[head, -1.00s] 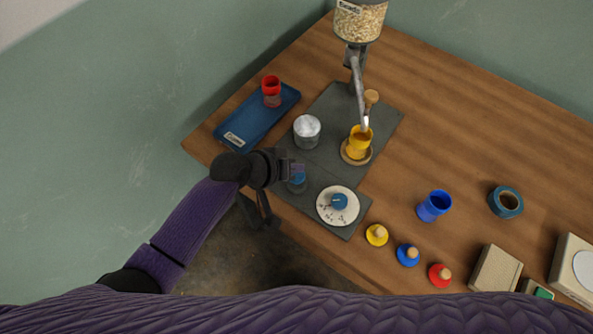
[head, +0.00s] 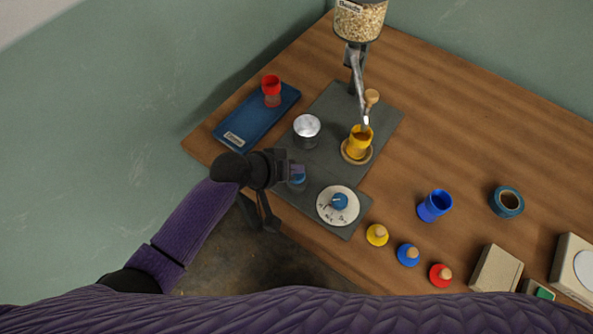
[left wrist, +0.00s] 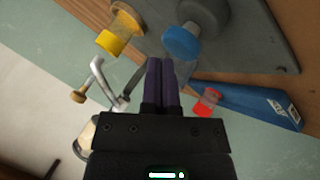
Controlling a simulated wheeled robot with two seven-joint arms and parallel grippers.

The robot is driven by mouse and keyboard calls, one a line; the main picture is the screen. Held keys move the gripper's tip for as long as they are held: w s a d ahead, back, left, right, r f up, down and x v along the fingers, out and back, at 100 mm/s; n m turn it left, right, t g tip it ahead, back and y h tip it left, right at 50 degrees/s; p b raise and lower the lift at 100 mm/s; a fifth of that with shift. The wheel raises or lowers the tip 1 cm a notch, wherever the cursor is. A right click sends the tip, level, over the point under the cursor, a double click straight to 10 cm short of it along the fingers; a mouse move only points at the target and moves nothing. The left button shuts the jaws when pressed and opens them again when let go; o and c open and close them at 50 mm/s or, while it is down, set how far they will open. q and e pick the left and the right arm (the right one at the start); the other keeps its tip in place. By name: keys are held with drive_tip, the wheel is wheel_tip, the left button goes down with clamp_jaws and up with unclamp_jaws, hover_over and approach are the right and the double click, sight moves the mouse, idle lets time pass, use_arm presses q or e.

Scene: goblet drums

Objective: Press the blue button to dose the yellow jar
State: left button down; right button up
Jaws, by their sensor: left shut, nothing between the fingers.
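The blue button (head: 298,182) is at the near left edge of the dark grey base plate (head: 335,115), partly hidden by my left gripper. My left gripper (head: 295,169) is shut and empty, right over or beside the button; I cannot tell whether they touch. The left wrist view shows its closed purple fingers (left wrist: 159,75) close to a round blue top (left wrist: 182,42). The yellow jar (head: 360,142) stands upright on a round wooden coaster (head: 346,156) under the spout (head: 360,85) of the bead dispenser (head: 360,22). My right gripper is not in view.
A white dial (head: 327,212) with a blue knob sits right of the button. A silver cylinder (head: 307,131) stands behind it. A red jar (head: 271,97) stands on a blue tray (head: 235,128). A blue jar (head: 435,207), tape roll (head: 494,201) and several knobbed lids (head: 377,235) are to the right.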

use_arm(q)
drive_tip(key=shift+f+b, duration=0.8)
drive_tip(key=shift+f, duration=0.4)
idle(0.9)
drive_tip(key=shift+r, duration=0.15)
drive_tip(key=shift+r+p, duration=1.3)
drive_tip(key=shift+p, duration=0.1)
wheel_tip(320, 180, up, 5)
drive_tip(key=p, duration=0.5)
drive_tip(key=shift+r, duration=0.1)
